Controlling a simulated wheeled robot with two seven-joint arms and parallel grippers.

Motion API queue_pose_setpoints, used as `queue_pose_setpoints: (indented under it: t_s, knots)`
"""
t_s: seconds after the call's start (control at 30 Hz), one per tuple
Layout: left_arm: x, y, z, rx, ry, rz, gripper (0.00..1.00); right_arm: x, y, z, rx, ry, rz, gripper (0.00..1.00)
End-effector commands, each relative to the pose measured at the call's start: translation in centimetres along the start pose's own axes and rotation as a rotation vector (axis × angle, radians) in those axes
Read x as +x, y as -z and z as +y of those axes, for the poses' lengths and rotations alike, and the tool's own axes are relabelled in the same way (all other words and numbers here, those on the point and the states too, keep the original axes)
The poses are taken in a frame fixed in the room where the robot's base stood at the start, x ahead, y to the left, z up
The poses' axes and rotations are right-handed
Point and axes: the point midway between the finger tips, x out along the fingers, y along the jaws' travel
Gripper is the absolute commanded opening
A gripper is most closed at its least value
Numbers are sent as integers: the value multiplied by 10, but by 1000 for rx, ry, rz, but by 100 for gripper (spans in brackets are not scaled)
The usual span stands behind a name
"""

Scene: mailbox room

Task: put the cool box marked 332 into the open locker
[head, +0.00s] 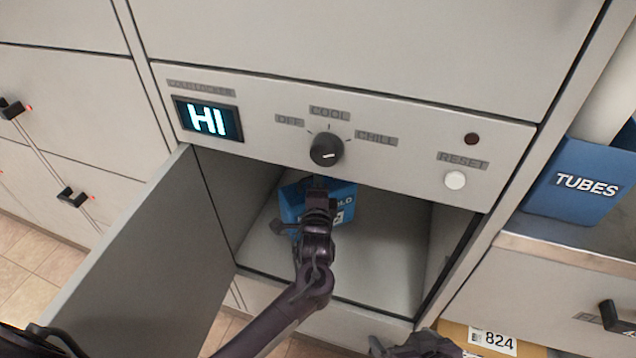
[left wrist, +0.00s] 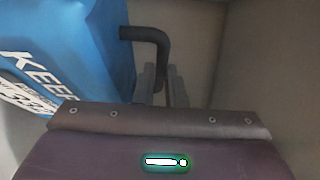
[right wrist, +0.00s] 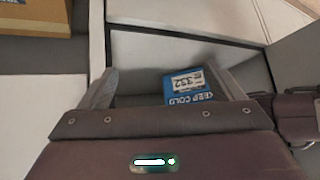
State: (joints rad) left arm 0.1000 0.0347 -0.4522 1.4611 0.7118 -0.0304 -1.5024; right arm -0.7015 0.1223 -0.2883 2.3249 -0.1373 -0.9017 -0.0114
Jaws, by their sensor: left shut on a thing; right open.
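The blue cool box (head: 294,200) is inside the open locker (head: 385,265), toward its back. Its label reads 332 in the right wrist view (right wrist: 190,84). My left gripper (head: 318,192) reaches into the locker and is shut on the box's black handle (left wrist: 152,38). The gripper and arm hide part of the box. I cannot tell whether the box rests on the locker floor. My right gripper (head: 415,346) is open and empty, outside the locker at the bottom edge of the head view.
The locker door (head: 150,265) is swung open at the left. Above the opening is a panel with a HI display (head: 208,119), a dial (head: 326,149) and a white reset button (head: 455,181). A blue TUBES bin (head: 580,185) is at the right. A box labelled 824 (head: 492,340) is below.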

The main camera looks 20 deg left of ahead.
Motion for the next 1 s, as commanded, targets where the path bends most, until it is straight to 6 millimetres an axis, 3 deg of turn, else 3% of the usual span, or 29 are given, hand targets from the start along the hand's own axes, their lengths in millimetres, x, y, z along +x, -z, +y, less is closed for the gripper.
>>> queue_pose_setpoints:
  t_s: [0.1,0.13,0.3,0.67,0.87,1.0]
  knots:
    - [1,0,-1,-2,6,0,0,0,2,0,0,-1,8,87]
    - [0,0,2,0,0,0,13,0,2,0,0,-1,10,87]
    - [0,0,2,0,0,0,32,0,2,0,0,-1,9,87]
    - [-4,0,-1,0,-1,1,32,-1,1,0,0,-1,-2,87]
    - [-31,0,-1,1,-3,1,32,-7,-37,-1,10,2,-183,87]
    - [-64,0,-2,0,-4,2,32,-12,-41,6,18,-15,-239,87]
